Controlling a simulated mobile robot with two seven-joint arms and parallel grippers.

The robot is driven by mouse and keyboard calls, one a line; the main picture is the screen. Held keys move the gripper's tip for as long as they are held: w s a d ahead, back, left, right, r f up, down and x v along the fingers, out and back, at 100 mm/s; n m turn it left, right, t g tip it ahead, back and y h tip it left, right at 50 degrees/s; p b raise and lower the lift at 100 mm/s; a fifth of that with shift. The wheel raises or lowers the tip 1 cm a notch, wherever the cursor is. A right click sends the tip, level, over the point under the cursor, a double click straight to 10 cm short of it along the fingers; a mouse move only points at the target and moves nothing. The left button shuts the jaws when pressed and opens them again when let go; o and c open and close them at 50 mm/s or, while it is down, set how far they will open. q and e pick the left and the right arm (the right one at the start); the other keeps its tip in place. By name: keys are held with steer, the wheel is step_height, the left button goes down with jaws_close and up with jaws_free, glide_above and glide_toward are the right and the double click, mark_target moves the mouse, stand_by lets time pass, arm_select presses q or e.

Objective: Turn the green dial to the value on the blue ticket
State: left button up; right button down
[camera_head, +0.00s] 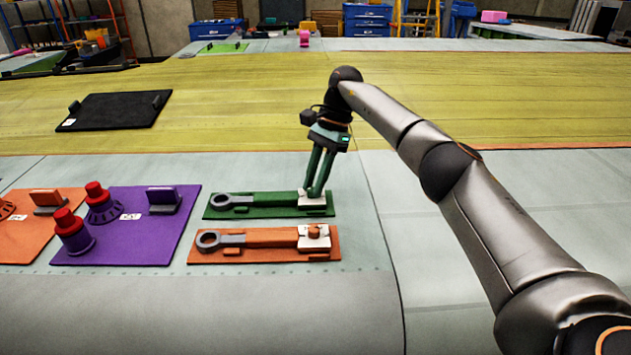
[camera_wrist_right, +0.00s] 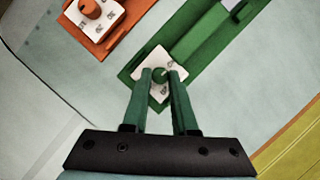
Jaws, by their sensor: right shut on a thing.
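The green dial (camera_wrist_right: 159,75) sits on a white marked plate (camera_wrist_right: 153,90) at the end of a green board (camera_head: 275,211). In the head view my right gripper (camera_head: 313,191) comes down onto that plate and hides most of the dial. In the right wrist view its two green fingers (camera_wrist_right: 160,73) are closed on either side of the dial. The plate's markings are too small to read. I see no blue ticket in either view. My left gripper is not in view.
An orange board (camera_head: 270,255) with an orange dial (camera_head: 314,232) lies just in front. Both boards carry a grey wrench. A purple board (camera_head: 130,245) with red-topped knobs is to the left. A black board (camera_head: 113,111) lies further back. The wing surface to the right is clear.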

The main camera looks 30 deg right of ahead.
steer(key=shift+n+g, duration=0.3)
steer(key=shift+n, duration=0.3)
steer(key=c, duration=0.7)
jaws_free()
